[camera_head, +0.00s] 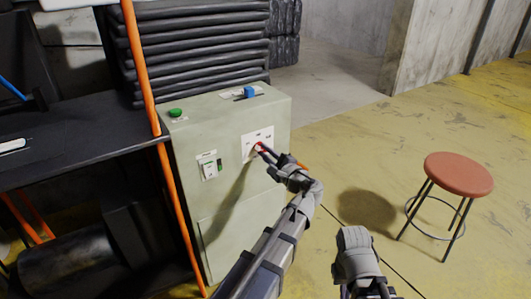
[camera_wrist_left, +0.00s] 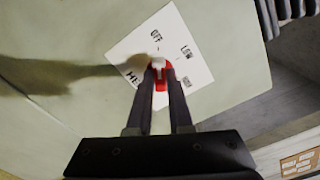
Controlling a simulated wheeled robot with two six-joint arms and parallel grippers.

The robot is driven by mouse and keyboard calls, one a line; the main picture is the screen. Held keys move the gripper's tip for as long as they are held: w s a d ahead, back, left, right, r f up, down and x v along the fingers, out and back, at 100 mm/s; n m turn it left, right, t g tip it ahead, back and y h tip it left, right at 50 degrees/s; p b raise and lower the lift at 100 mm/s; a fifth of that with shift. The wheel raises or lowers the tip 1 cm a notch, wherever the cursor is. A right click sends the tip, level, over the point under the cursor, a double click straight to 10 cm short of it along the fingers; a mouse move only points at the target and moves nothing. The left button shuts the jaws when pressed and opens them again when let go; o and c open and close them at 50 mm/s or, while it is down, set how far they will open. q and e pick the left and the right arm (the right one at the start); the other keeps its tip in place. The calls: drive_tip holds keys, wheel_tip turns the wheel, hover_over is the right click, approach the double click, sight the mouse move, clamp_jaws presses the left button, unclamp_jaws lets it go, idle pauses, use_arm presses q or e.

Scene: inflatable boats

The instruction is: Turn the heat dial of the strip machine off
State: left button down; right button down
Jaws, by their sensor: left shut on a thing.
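The strip machine (camera_head: 225,215) is a pale green cabinet left of centre in the head view. Its heat dial (camera_wrist_left: 164,84) is red and sits on a white label plate (camera_wrist_left: 195,70) with OFF, LOW and other words around it. My left gripper (camera_head: 262,151) reaches the front panel. In the left wrist view its two fingers (camera_wrist_left: 159,75) are closed on the dial's sides. They cover part of the dial, and I cannot tell for sure which word it points to. My right gripper (camera_head: 372,286) is low in the head view, away from the machine, its fingers partly cut off.
A green button (camera_head: 175,113) and a blue switch (camera_head: 249,92) are on the machine's top; a small switch plate (camera_head: 208,165) is on its front. An orange pole (camera_head: 147,70) stands close at left. A red stool (camera_head: 459,174) stands right on open yellow floor.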

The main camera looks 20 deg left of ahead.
use_arm(q)
drive_tip(key=c, duration=0.8)
unclamp_jaws()
drive_tip(key=shift+v, duration=3.9)
